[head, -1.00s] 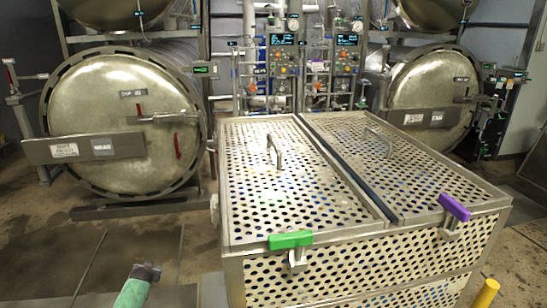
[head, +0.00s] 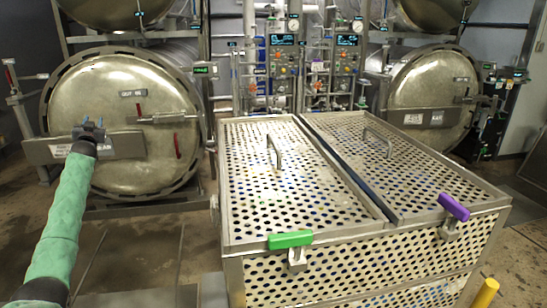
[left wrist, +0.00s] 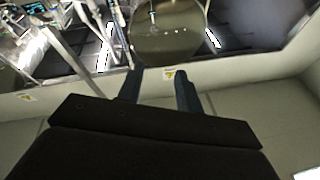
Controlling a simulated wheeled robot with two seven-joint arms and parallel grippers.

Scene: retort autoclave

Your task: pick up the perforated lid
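Two perforated metal lids lie side by side on the big perforated basket. The left lid (head: 290,190) has a raised bar handle (head: 273,152) near its middle. The right lid (head: 415,170) has a similar handle (head: 378,138). My left gripper (head: 90,125) is raised at the left of the head view, in front of the left autoclave door and well apart from the lids. In the left wrist view its two fingers (left wrist: 160,78) stand apart with nothing between them. My right gripper is not in view.
A green clamp (head: 290,240) and a purple clamp (head: 454,207) sit on the basket's front rim (head: 340,232). Round autoclave doors stand behind at left (head: 125,95) and right (head: 432,100). A yellow post (head: 486,292) is at lower right. Floor left of the basket is open.

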